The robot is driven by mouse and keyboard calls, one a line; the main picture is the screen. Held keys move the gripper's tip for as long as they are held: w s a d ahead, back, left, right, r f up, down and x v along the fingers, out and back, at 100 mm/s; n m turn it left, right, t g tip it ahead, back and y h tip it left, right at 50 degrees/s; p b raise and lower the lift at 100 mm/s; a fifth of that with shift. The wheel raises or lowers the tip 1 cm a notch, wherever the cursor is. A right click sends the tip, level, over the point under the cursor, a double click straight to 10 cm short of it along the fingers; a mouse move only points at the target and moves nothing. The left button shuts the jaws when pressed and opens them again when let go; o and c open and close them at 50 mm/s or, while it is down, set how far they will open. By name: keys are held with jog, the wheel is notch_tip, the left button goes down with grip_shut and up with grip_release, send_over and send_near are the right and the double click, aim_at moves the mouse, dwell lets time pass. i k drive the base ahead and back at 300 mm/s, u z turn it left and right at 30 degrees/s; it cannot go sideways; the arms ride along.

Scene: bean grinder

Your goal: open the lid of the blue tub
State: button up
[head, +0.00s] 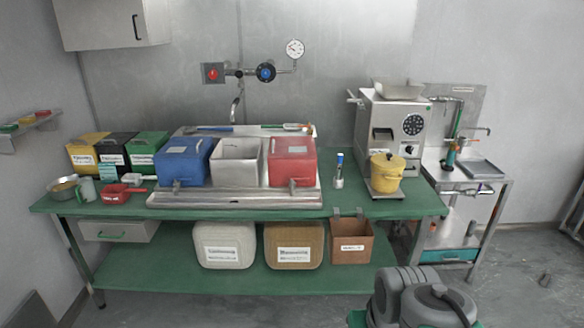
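The blue tub (185,163) stands on a metal tray on the green bench, left of a white tub. Its blue lid (186,147) is on and looks closed, with a small pale label on it. A small metal tap or latch (177,185) shows low on its front. My gripper is not in view. A grey and green rounded shape at the bottom right looks like part of my arm, well away from the tub.
The white tub (236,164) is open, beside the red tub (292,163). Yellow, black and green bins (148,148) stand left of the blue tub. A red scoop (115,195) lies at front left. A grinder (392,128) and yellow pot (387,170) stand right.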

aim_at(178, 148)
jog(key=u, duration=0.25)
jog(key=i, duration=0.45)
jog(key=u, duration=1)
jog(key=i, duration=0.95)
jog(key=u, duration=0.5)
jog(key=i, duration=1.15)
jog(key=z, duration=0.15)
